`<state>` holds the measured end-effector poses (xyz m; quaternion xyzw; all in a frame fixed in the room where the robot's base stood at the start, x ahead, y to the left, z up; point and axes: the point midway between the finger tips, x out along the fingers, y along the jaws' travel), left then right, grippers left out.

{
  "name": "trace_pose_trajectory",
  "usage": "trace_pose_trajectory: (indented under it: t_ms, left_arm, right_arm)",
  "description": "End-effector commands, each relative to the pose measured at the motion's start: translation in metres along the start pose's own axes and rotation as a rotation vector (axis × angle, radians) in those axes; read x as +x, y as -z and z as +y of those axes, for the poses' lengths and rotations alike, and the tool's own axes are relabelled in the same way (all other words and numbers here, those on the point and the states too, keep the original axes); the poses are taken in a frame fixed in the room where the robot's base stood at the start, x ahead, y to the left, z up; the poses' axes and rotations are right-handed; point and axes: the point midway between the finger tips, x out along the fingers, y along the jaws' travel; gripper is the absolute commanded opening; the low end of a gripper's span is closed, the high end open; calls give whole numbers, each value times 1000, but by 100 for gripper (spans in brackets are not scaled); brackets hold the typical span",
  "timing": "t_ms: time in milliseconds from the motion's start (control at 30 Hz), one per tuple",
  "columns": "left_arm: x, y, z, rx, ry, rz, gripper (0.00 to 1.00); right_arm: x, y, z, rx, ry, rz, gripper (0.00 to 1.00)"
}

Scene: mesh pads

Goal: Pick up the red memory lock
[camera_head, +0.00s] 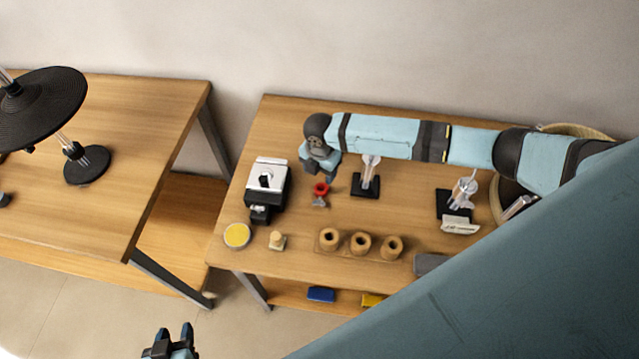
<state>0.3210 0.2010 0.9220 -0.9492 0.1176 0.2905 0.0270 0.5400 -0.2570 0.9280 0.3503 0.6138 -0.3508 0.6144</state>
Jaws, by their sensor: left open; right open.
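The red memory lock (321,188) is on the wooden table, left of the middle. It has a red top and a small grey part below it. My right gripper (322,172) reaches in from the right and points down just above and behind the lock. It is open, and its fingers partly cover the space by the lock's top edge; I cannot tell whether they touch it. My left gripper (174,338) is at the bottom edge, open and empty, in front of the table and far from the lock.
A black and white machine (266,184) stands left of the lock, and a clear-stemmed stand (367,182) is close on its right. In front are a wooden block with several round holders (360,246), a small peg (277,240) and a yellow dish (237,235).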

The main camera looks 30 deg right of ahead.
Motion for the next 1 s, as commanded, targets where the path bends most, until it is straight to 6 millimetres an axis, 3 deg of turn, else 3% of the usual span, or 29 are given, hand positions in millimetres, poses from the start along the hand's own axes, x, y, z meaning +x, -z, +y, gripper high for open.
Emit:
trace_pose_trajectory:
  t_ms: [33,100,467,800,1000]
  left_arm:
    - [5,-8,0,11,-6,7,43]
    - [7,-12,-1,19,-11,10,43]
    - [21,-17,-2,24,-15,17,43]
    - [46,-54,7,16,-36,6,43]
    - [48,-58,9,17,-39,6,43]
  right_arm:
    - [16,1,0,0,0,1,59]
    - [23,0,0,0,-1,0,59]
    - [37,0,0,0,-1,0,59]
    - [78,0,0,1,-2,0,59]
    - [82,0,0,0,-2,-1,59]
